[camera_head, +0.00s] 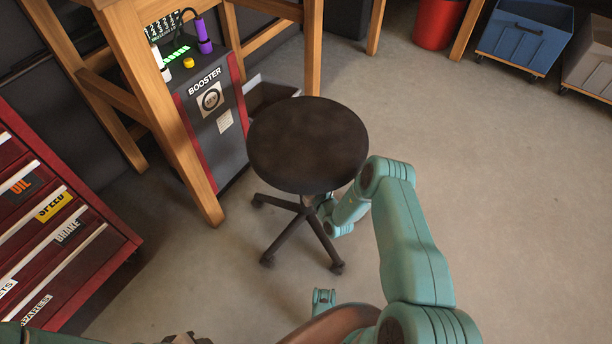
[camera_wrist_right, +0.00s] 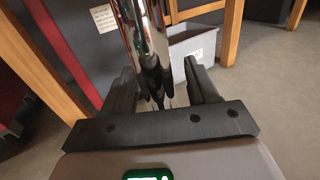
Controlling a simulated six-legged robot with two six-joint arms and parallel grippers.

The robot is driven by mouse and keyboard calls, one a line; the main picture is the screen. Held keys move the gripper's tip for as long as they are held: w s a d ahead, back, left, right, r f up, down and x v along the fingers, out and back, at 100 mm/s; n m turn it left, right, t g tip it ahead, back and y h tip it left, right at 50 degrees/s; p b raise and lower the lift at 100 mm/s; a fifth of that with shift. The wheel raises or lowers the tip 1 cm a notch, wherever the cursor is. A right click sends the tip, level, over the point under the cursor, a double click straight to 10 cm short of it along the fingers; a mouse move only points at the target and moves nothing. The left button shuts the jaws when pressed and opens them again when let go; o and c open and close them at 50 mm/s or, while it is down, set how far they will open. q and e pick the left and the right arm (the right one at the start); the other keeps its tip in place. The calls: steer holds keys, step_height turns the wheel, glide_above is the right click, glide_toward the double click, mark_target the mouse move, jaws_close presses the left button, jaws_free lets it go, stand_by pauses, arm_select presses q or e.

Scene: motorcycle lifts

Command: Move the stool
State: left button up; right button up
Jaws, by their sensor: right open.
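The stool (camera_head: 307,145) has a round dark seat and a black base with several casters, and stands upright on the floor in front of the booster cabinet. My right arm reaches in from the right, and its gripper is mostly hidden under the seat. In the right wrist view, my right gripper (camera_wrist_right: 160,66) is open, with its black fingers on either side of the stool's chrome column (camera_wrist_right: 148,35). I cannot tell whether they touch it. A small grey part at the bottom edge of the head view looks like my left gripper (camera_head: 187,339), mostly cut off.
A wooden bench (camera_head: 183,130) and the booster cabinet (camera_head: 215,115) stand close behind and left of the stool. A red drawer cabinet (camera_head: 60,230) is at the left. Blue (camera_head: 525,35) and grey (camera_head: 592,60) wheeled bins and a red bucket (camera_head: 438,22) are at the back right. The floor at right is clear.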

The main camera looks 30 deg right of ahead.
jaws_close()
stand_by(1.3)
